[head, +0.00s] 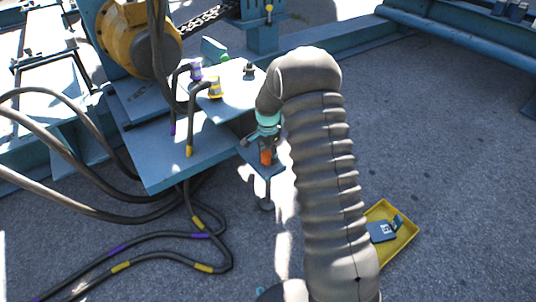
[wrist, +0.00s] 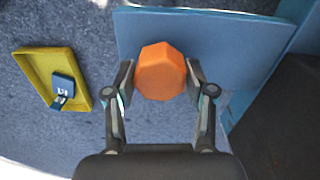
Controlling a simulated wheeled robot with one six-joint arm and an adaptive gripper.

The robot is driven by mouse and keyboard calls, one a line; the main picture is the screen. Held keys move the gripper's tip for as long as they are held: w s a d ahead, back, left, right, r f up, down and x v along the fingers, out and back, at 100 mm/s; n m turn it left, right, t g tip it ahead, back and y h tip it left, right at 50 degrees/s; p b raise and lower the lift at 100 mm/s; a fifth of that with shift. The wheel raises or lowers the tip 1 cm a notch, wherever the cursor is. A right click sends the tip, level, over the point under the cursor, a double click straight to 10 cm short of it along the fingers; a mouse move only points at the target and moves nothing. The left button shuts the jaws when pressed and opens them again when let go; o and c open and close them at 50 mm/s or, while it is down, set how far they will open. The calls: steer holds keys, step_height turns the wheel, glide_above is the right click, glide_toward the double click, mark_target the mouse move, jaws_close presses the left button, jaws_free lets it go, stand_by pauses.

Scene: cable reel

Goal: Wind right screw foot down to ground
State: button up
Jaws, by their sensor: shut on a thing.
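The right screw foot shows in the head view as a thin dark screw with a round pad (head: 266,204) under a small blue bracket plate (head: 268,174). I cannot tell whether the pad touches the ground. Its orange knob (head: 266,157) sits above the plate, partly hidden by my gripper (head: 264,141). In the wrist view the orange many-sided knob (wrist: 160,68) lies between the two fingers of my gripper (wrist: 159,80), over the blue plate (wrist: 225,40). My gripper is shut on the knob from above. The screw and pad are hidden in the wrist view.
A yellow tray (head: 408,248) with a blue block (head: 381,232) lies on the ground at right. A blue table (head: 165,170) with cable connectors stands left of my gripper. Black cables (head: 190,234) with coloured bands lie at left. Open ground (head: 450,140) lies to the right.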

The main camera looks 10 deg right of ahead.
steer(key=m, duration=0.4)
steer(key=shift+m, duration=0.4)
steer(key=m, duration=0.9)
steer(key=shift+m, duration=1.9)
steer(key=o, duration=1.1)
